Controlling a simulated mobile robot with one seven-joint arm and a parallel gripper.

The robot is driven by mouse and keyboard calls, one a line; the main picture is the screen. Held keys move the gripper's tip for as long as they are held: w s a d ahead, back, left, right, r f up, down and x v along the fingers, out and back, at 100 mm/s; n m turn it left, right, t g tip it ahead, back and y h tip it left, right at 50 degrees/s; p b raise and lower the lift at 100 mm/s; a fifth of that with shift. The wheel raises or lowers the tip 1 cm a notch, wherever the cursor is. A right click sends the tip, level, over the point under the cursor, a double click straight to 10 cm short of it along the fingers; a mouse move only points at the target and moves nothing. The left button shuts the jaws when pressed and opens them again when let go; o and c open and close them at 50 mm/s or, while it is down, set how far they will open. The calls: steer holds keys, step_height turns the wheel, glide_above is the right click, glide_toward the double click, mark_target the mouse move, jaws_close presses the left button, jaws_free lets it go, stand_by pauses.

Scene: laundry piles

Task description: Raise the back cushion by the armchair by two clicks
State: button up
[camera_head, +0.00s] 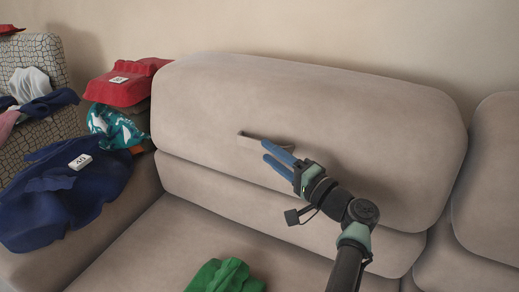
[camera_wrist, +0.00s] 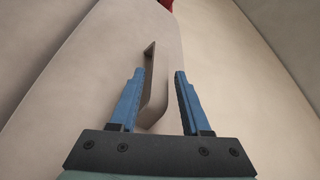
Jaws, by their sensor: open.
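The beige back cushion (camera_head: 340,110) stands upright on the sofa, beside the patterned armchair (camera_head: 62,128) at the left. A thin strap-like handle (camera_head: 250,136) sticks out from the cushion's front face. It also shows in the wrist view (camera_wrist: 158,98), bent like a hook, apparently between the fingers and nearer the left one. My gripper (camera_head: 264,150) is open, its blue fingers at the handle in front of the cushion. In the wrist view, my gripper (camera_wrist: 159,72) shows a gap between both fingers. Whether a finger touches the handle I cannot tell.
A red cloth pile (camera_head: 124,82) with a white tag, a teal patterned cloth (camera_head: 116,128) and a dark blue cloth (camera_head: 60,200) lie at the left. A green cloth (camera_head: 226,276) lies on the seat below. Another back cushion (camera_head: 492,180) stands close at the right.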

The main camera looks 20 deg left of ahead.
mark_target(259, 146)
steer(key=shift+b+x, duration=0.5)
steer(key=shift+x, duration=1.8)
steer(key=shift+c, duration=0.2)
steer(key=shift+d, duration=0.1)
jaws_close()
